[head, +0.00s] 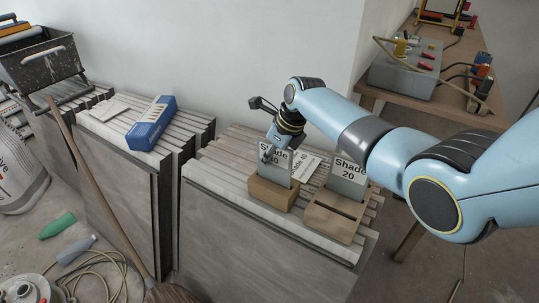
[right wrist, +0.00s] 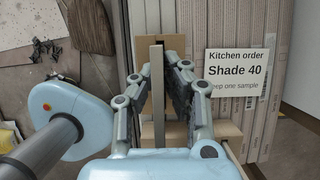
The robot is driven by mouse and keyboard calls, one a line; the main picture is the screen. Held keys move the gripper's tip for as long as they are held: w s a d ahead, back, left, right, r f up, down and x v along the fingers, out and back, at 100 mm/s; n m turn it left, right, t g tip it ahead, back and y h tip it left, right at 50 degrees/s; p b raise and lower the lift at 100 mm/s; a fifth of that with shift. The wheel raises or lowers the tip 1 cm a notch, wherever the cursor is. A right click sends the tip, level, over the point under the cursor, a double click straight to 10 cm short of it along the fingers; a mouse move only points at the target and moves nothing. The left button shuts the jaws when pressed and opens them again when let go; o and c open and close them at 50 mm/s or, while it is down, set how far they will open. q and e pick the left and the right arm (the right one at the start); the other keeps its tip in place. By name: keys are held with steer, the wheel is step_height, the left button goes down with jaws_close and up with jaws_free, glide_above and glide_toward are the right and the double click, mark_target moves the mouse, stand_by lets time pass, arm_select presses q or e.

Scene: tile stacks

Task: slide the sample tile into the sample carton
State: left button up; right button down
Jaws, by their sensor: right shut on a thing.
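My right gripper (head: 268,152) is shut on a grey tile (head: 276,170) marked "Shade 40", partly hidden by the fingers. The tile stands upright, its lower end at a brown carton (head: 270,195) on the stack; I cannot tell how deep it sits. In the right wrist view the tile (right wrist: 158,95) shows edge-on between the gripper's two fingers (right wrist: 160,90), with brown carton (right wrist: 142,72) beyond. To the right a second brown block (head: 333,219) has a dark slot, and a grey tile (head: 348,180) marked "Shade 20" stands at its back. My left gripper is out of view.
A white card (right wrist: 237,73) reading "Kitchen order Shade 40" lies on the stacked tiles (head: 215,172), close to the gripper. A wooden bench (head: 465,105) with a grey device (head: 405,75) stands at the back right.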

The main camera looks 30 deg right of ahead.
steer(key=c, duration=1.4)
jaws_free()
steer(key=shift+o, duration=0.2)
steer(key=p+v, duration=0.6)
steer(key=p, duration=0.2)
steer(key=shift+p, duration=0.3)
steer(key=shift+f, duration=0.1)
